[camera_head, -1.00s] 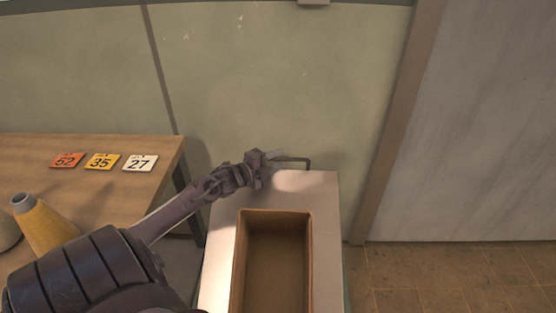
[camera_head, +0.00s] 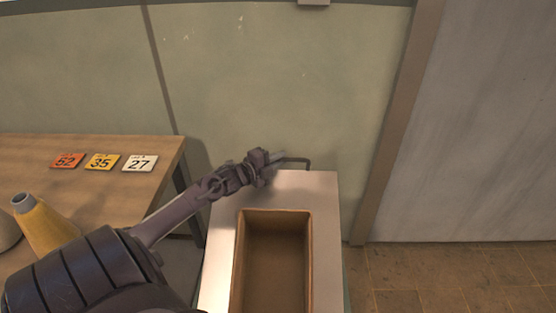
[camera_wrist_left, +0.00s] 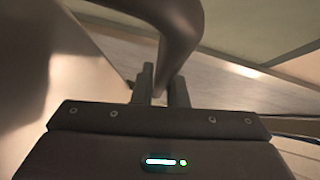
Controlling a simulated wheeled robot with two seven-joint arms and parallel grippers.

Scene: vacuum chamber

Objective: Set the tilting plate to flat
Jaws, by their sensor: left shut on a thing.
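A dark bent bar handle (camera_head: 300,161) stands at the back of a pale, white-topped stand (camera_head: 326,215). My left gripper (camera_head: 277,157) reaches it from the left, and its fingers are shut on the bar. In the left wrist view the dark curved handle (camera_wrist_left: 178,38) comes down from the top between the two fingers (camera_wrist_left: 162,88). I cannot tell for sure which part is the tilting plate or how it is tilted. My right gripper is not in view.
An open brown box (camera_head: 307,260) sits on the stand. A wooden table (camera_head: 110,190) at the left bears numbered cards (camera_head: 102,162) and a yellow cone-shaped object (camera_head: 45,224). A greenish wall (camera_head: 280,80) stands close behind. Floor (camera_head: 450,275) is clear at the right.

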